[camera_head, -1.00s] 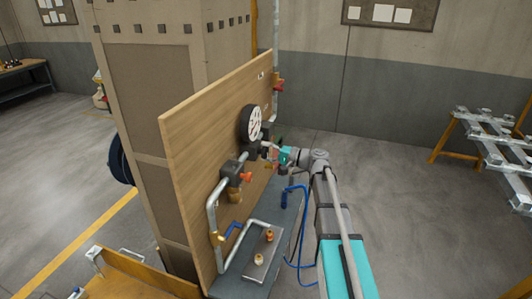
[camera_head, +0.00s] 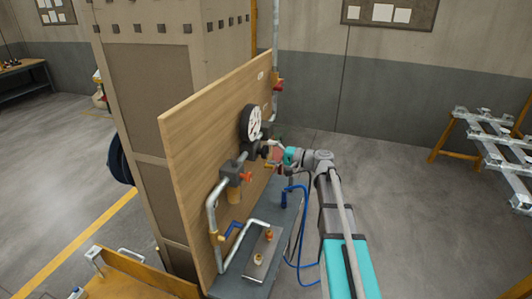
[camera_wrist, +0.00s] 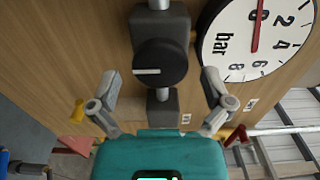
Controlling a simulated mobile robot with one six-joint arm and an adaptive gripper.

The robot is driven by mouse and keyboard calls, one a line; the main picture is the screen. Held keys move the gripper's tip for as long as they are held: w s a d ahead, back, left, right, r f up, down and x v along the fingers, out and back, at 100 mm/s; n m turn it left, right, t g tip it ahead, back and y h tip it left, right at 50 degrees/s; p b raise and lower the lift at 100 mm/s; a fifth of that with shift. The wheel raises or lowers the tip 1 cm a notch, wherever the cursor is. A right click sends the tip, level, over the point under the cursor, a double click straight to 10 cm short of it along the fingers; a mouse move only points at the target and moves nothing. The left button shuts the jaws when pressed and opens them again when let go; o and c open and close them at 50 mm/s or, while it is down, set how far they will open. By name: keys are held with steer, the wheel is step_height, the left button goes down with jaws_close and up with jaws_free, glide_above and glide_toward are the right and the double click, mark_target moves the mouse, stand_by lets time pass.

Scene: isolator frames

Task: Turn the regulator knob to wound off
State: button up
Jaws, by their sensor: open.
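The regulator knob (camera_wrist: 160,63) is a round black knob in the upper middle of the wrist view, mounted on a grey body (camera_wrist: 160,103) in a vertical pipe line. Its white mark lies horizontal and points left in that view. My gripper (camera_wrist: 160,84) is open, with one grey finger to the left of the knob and one to the right. Neither finger visibly touches it. In the head view my gripper (camera_head: 278,152) is beside the board's pipework, and I cannot make the knob out clearly there.
A white gauge (camera_wrist: 258,38) marked "bar" with a red needle sits right of the knob, close to my right finger; it also shows in the head view (camera_head: 252,123). Pipework with an orange-red handle (camera_head: 246,177) and a blue lever (camera_head: 233,229) runs along the wooden board (camera_head: 190,130).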

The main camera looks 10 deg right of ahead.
steer(key=v, duration=1)
stand_by(0.4)
steer(key=s+a+f+n+g+h, duration=0.25)
steer(key=s+a+f+g, duration=0.2)
steer(key=a+f, duration=0.25)
steer(key=s+a+f+n+g+h+b, duration=0.1)
steer(key=s+f+n+g+h+b, duration=0.1)
steer(key=s+f+h, duration=1.1)
steer(key=shift+s+a+f+n+g, duration=0.35)
steer(key=shift+s+n+g, duration=0.3)
steer(key=shift+s+g, duration=0.85)
steer(key=shift+s+t, duration=0.25)
